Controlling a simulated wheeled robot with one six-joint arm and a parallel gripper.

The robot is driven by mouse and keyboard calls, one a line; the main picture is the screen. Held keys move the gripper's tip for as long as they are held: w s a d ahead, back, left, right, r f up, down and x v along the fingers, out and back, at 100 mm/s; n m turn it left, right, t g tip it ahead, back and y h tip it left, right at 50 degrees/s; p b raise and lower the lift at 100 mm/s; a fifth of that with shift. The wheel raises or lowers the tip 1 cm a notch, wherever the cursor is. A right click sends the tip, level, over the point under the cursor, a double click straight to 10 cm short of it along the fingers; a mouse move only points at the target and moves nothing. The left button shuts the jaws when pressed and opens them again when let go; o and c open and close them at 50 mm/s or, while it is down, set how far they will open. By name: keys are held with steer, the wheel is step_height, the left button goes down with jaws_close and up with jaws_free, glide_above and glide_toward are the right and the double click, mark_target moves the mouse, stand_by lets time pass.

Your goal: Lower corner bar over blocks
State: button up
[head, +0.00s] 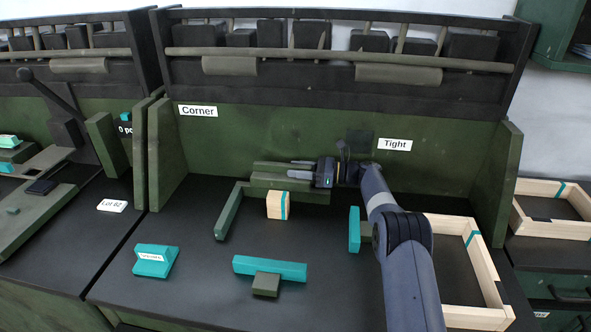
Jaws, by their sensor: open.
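My gripper (302,169) is at the end of my arm, pointing left, with its two fingers apart. It is at the dark green bars (290,183) near the back of the bench; contact cannot be told. Another dark green bar (231,210) runs forward from their left end, forming a corner shape. I cannot tell which piece is the corner bar. A pale wooden block (275,204) with a teal stripe stands just in front of the bars. A teal upright piece (354,229) stands to its right, beside my arm.
A teal bar (270,267) lies at the front with a green block (266,284). A labelled teal block (153,260) lies front left. A wooden frame (487,262) is at right, partly behind my arm. The green back wall (300,128) bears "Corner" and "Tight" labels.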

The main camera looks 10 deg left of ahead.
steer(key=d, duration=0.9)
steer(key=shift+w+d, duration=0.25)
steer(key=shift+d, duration=0.15)
steer(key=shift+a, duration=0.1)
steer(key=a, duration=1)
steer(key=shift+s+a, duration=0.3)
steer(key=shift+a+f+b, duration=0.1)
steer(key=shift+f+b, duration=0.1)
steer(key=shift+b, duration=0.15)
steer(key=shift+s+n, duration=0.1)
steer(key=shift+n, duration=0.2)
steer(key=shift+r, duration=0.2)
